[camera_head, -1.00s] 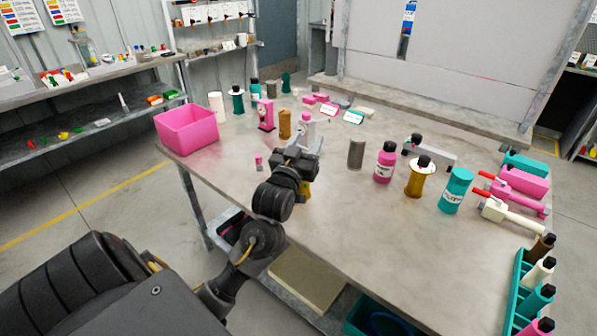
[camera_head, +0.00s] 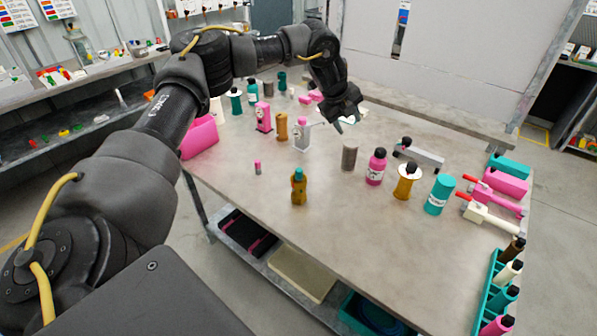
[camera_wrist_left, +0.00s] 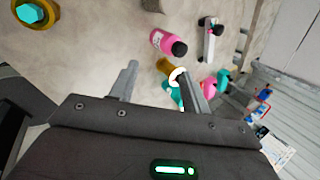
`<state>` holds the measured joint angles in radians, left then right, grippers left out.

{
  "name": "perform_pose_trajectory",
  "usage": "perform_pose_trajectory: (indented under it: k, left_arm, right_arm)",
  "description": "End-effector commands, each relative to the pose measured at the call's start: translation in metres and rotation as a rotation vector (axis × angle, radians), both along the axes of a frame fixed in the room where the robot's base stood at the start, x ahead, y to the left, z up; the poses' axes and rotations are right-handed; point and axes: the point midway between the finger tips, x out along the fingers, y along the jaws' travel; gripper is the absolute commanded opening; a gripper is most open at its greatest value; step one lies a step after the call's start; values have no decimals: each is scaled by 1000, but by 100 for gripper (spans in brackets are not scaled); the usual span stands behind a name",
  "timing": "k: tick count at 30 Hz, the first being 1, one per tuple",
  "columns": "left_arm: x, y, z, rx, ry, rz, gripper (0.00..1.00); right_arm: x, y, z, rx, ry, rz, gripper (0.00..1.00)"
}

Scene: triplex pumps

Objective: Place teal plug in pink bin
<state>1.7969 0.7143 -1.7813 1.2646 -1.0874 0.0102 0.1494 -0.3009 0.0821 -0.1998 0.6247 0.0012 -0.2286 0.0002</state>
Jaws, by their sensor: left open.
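A small teal piece, which looks like the plug, sits on top of an amber bottle-shaped part (camera_head: 298,190) near the table's front edge. In the left wrist view a teal hexagonal top (camera_wrist_left: 30,12) shows on an amber ring at the upper left. The pink bin (camera_head: 200,139) stands at the table's left end, partly hidden behind my left arm. My left gripper (camera_head: 347,122) is open and empty above the table, behind and right of the amber part and apart from it. Its two fingers also show in the left wrist view (camera_wrist_left: 158,84). My right gripper is not in view.
A grey-brown cylinder (camera_head: 349,156), a pink bottle (camera_head: 376,168), an amber spool-like part (camera_head: 407,182) and a teal cylinder (camera_head: 439,195) stand to the right. A small pink piece (camera_head: 257,168) stands left of the amber part. The front middle of the table is mostly bare.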

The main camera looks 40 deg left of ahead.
Motion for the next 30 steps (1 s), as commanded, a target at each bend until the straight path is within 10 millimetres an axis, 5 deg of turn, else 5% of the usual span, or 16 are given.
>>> perform_pose_trajectory:
  k: [1,3,6,11,30]
  left_arm:
    - [-19,37,-15,41,100,66,47]
    - [-50,72,-40,76,244,142,47]
    - [-88,97,-54,88,404,225,47]
    - [-111,94,-54,50,506,258,47]
    - [-111,92,-111,44,505,257,47]
  right_arm:
    - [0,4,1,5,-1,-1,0]
    - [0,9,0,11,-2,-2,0]
    - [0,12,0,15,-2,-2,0]
    - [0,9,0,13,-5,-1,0]
    - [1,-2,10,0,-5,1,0]
